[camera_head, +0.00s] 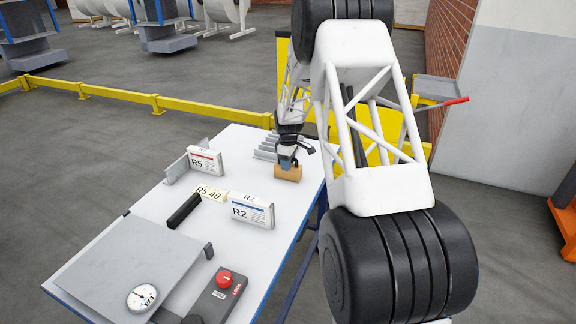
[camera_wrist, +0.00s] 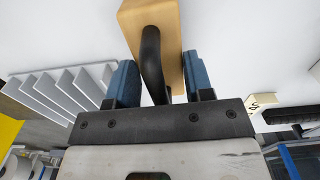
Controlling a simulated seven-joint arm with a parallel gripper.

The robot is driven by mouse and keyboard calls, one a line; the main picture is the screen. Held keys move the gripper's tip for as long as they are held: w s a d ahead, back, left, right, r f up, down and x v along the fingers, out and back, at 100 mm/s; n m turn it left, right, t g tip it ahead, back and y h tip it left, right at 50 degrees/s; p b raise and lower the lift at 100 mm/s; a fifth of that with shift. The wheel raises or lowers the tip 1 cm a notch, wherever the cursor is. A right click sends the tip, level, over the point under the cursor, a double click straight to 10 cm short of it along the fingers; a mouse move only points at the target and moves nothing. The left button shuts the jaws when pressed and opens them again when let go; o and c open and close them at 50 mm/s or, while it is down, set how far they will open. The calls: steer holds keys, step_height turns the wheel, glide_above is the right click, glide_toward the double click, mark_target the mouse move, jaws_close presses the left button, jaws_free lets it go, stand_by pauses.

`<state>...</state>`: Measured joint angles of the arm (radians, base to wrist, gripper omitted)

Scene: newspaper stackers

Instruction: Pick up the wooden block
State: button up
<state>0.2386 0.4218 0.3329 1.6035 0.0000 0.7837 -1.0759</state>
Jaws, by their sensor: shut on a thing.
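The wooden block (camera_head: 288,174) is light tan and sits at the far right part of the white table, low at the tabletop. I cannot tell whether it touches the table. My gripper (camera_head: 287,161) is directly above it, pointing down. In the wrist view the wooden block (camera_wrist: 168,14) shows at the top, with a black curved handle-like part (camera_wrist: 151,60) on its near face. The fingertips' contact is partly hidden.
A grey ribbed rack (camera_head: 268,147) stands just left of the block. White boxes marked R5 (camera_head: 206,163) and R2 (camera_head: 252,212), a black bar (camera_head: 184,211), a grey plate (camera_head: 135,262), a gauge (camera_head: 142,298) and a red-button box (camera_head: 219,295) occupy the table (camera_head: 150,200).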

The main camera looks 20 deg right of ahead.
steer(key=shift+r, duration=1.6)
steer(key=shift+s+r, duration=0.15)
steer(key=shift+s, duration=0.2)
steer(key=s+a+r, duration=0.1)
steer(key=s+a, duration=0.2)
steer(key=s, duration=1.2)
steer(key=shift+a+r, duration=0.15)
steer(key=shift+a, duration=0.2)
steer(key=shift+w, duration=0.15)
steer(key=w+a+r, duration=0.1)
steer(key=w+a, duration=0.6)
steer(key=w, duration=0.4)
steer(key=w+a+r, duration=0.2)
steer(key=w+a, duration=0.6)
steer(key=w, duration=0.2)
steer(key=shift+w+a+m, duration=0.3)
steer(key=shift+w, duration=0.05)
steer(key=shift+f, duration=0.2)
